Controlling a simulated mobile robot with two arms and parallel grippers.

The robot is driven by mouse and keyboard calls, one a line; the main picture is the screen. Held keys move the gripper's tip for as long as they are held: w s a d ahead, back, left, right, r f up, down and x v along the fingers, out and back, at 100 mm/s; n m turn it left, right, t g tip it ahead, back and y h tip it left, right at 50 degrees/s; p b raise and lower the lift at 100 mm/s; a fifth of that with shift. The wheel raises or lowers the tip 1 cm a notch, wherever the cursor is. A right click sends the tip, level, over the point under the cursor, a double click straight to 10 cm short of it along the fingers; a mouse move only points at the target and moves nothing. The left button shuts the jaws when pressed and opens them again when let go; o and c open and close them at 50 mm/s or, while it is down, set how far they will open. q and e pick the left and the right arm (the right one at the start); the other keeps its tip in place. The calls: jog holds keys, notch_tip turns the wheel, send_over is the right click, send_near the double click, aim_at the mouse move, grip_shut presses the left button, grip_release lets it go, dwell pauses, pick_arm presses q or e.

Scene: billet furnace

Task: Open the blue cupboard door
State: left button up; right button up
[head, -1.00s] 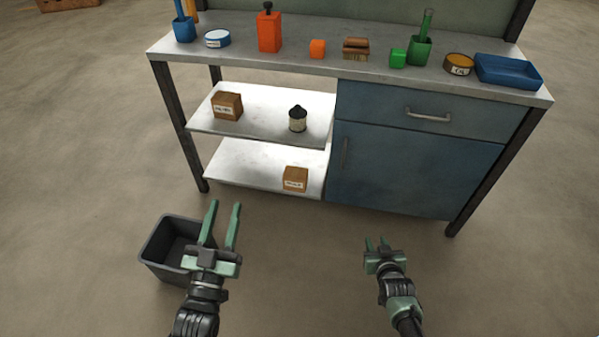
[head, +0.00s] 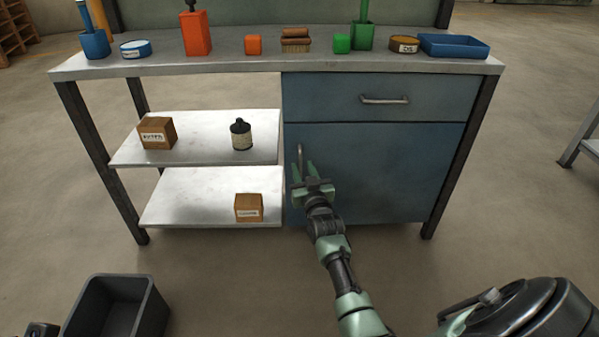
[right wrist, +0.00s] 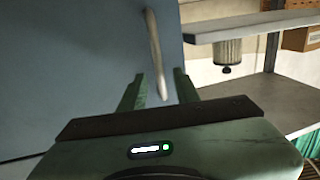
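The blue cupboard door (head: 385,175) is in the lower right of the workbench in the head view and looks shut. Its vertical metal handle (head: 300,157) is near the door's left edge. In the right wrist view the handle (right wrist: 154,50) runs down to between the fingers. My right gripper (head: 303,170) is at the handle with its fingers apart, one on each side; I see gaps beside the handle, so it does not look clamped. Of my left arm only a dark piece shows at the bottom left corner of the head view; its fingers are not seen.
A drawer (head: 340,97) with a horizontal handle is above the door. Open shelves (head: 200,185) are left of it, with boxes (head: 249,207) and a dark-topped can (head: 241,135). A grey bin (head: 150,305) stands on the floor at the left. Floor before the door is clear.

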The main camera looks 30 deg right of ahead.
jog(key=shift+x, duration=1)
grip_shut()
dwell(0.7)
